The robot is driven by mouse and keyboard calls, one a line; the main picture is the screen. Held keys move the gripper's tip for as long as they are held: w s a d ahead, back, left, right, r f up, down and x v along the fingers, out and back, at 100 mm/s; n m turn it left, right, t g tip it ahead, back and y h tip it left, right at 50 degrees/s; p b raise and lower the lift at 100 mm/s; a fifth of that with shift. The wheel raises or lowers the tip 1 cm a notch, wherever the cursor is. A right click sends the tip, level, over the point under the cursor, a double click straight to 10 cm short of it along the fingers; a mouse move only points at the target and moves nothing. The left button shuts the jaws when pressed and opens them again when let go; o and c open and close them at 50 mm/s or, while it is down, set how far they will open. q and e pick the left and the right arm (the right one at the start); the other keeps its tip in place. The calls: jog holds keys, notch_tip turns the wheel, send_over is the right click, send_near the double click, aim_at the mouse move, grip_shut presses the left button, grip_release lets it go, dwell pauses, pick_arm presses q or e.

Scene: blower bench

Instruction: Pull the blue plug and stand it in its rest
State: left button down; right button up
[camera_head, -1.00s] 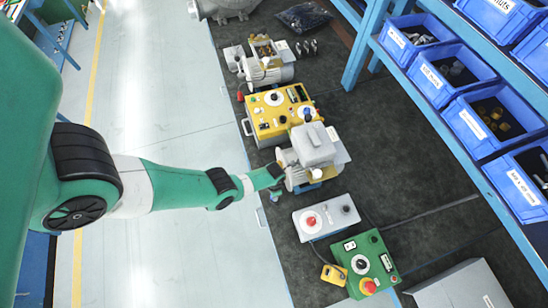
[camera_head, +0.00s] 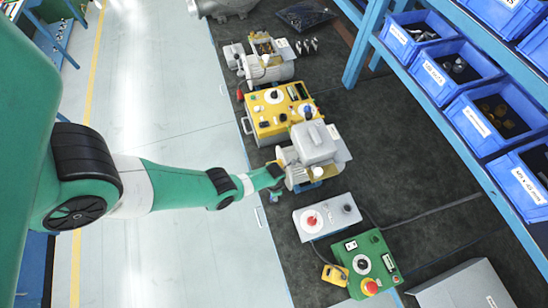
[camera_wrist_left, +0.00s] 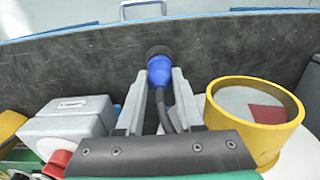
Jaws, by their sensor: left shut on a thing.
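The blue plug (camera_wrist_left: 159,70) with a black end sits between the fingertips of my left gripper (camera_wrist_left: 160,82) in the left wrist view. The gripper is shut on it, and the plug's black end points toward the bench edge. A dark cable (camera_wrist_left: 167,115) runs back from the plug between the fingers. In the head view my left gripper (camera_head: 279,182) is at the left side of the grey blower (camera_head: 314,146), and the plug is too small to make out there. I cannot pick out the plug's rest. My right gripper is not in view.
A grey box with a red knob (camera_head: 329,217) and a green control box (camera_head: 367,263) stand in front of the blower. A yellow control box (camera_head: 280,112) stands behind it. Blue bins (camera_head: 462,72) line the right. The wrist view shows a yellow-rimmed round part (camera_wrist_left: 255,115) right of the gripper.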

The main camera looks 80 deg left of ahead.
pick_arm(q)
jog(key=shift+f+b, duration=0.3)
jog(key=shift+f, duration=0.05)
jog(key=shift+c, duration=2.3)
grip_release()
jog(key=shift+r, duration=0.1)
notch_tip(320, 180, up, 12)
jog(key=p, duration=1.1)
jog(key=shift+f+p, duration=0.2)
jog(key=shift+p, duration=0.2)
jog(key=shift+f, duration=0.1)
